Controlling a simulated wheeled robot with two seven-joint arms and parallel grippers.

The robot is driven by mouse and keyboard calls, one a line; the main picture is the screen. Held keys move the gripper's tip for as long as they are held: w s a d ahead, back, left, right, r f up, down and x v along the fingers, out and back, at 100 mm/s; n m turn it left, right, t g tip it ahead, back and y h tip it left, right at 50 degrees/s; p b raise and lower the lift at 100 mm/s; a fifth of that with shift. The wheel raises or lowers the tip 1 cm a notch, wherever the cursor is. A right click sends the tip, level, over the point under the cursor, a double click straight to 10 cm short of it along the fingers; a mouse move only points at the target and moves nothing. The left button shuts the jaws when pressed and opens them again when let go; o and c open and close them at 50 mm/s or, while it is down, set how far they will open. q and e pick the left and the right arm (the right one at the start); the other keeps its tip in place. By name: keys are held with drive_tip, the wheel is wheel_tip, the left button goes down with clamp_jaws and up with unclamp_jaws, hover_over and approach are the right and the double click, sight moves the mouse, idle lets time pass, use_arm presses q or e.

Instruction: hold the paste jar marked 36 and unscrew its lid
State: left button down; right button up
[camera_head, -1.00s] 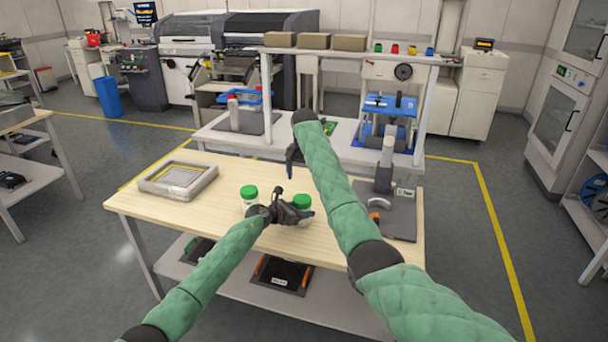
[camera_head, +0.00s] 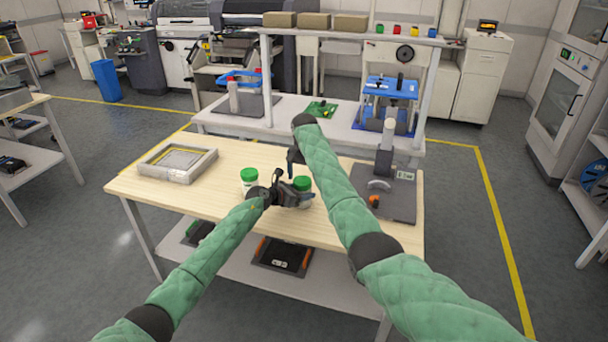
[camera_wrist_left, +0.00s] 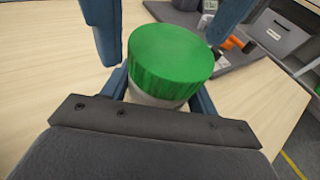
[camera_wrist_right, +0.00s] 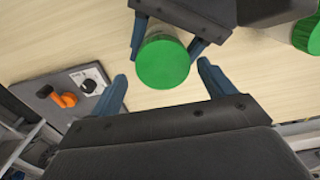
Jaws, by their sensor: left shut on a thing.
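A white paste jar with a green lid (camera_head: 302,184) stands at the table's front middle; no number is readable on it. My left gripper (camera_head: 284,192) is shut around the jar's body below the lid. The lid (camera_wrist_left: 170,60) also shows between its fingers in the left wrist view. My right gripper (camera_head: 294,160) is open and empty, just above and beside this jar. In the right wrist view the lid (camera_wrist_right: 162,61) lies ahead of its spread fingers (camera_wrist_right: 161,78), apart from them. A second green-lidded jar (camera_head: 249,180) stands to the left.
A grey tray (camera_head: 178,164) lies at the table's left. A white bench (camera_head: 330,143) stands behind. Bare wood lies between the tray and the jars.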

drive_tip(key=shift+d, duration=0.1)
drive_tip(key=c, duration=1)
drive_tip(key=shift+n, duration=0.8)
drive_tip(key=shift+r, duration=0.2)
drive_tip(key=shift+r, duration=0.95)
drive_tip(key=shift+a, duration=0.2)
drive_tip(key=shift+r, duration=2)
